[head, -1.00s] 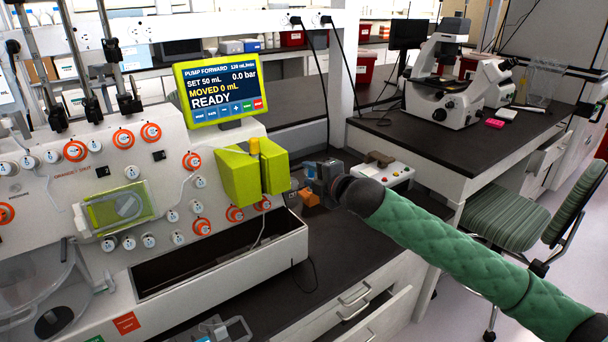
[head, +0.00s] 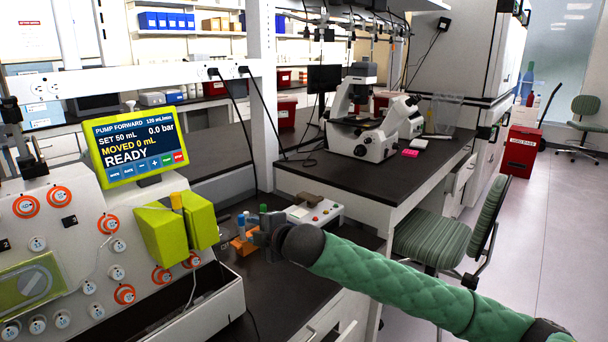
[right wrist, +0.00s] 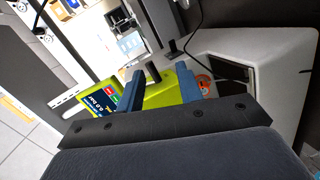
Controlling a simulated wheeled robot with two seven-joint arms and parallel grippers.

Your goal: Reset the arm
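My right arm, in a green quilted sleeve, reaches in from the lower right of the head view. Its dark gripper (head: 264,234) is above the black bench, just right of a small orange rack (head: 243,244) and a blue-capped tube (head: 240,222). In the right wrist view its two blue-grey fingers (right wrist: 158,88) stand apart, with the yellow-green pump block (right wrist: 160,95) seen beyond them. I see nothing held between them. The cell processor (head: 60,235) stands at the left, its screen (head: 138,144) reading READY. My left gripper is not in view.
A white control box (head: 315,213) with coloured buttons sits behind my right gripper. A microscope (head: 365,125) stands on the bench behind. A green chair (head: 440,235) is right of the bench. Open floor (head: 540,230) lies at the far right.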

